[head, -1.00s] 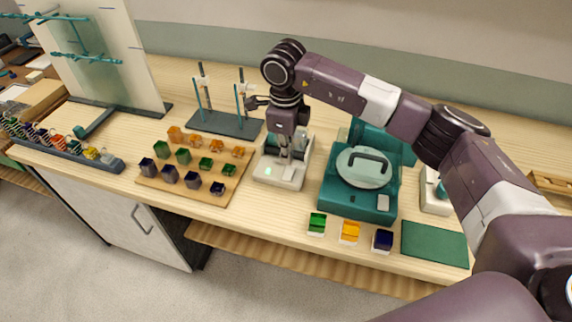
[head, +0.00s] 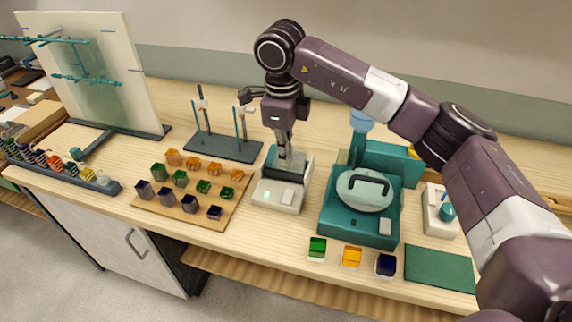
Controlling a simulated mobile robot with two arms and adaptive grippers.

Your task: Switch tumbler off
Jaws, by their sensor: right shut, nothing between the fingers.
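A pale device (head: 278,192) with a small green light on its front left and a light switch plate at its front right stands on the bench. A teal machine (head: 336,221) with a round, handled lid and a pale switch at its front right stands to the right of it. I cannot tell for certain which of them is the tumbler. My right gripper (head: 286,152) points down over the back part of the pale device, shut and empty. Its fingers hide some of that device; contact is unclear. My left gripper is not in view.
Several small coloured trays (head: 352,257) and a green mat (head: 440,268) lie at the front right. A white device with a teal knob (head: 446,212) stands beyond.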

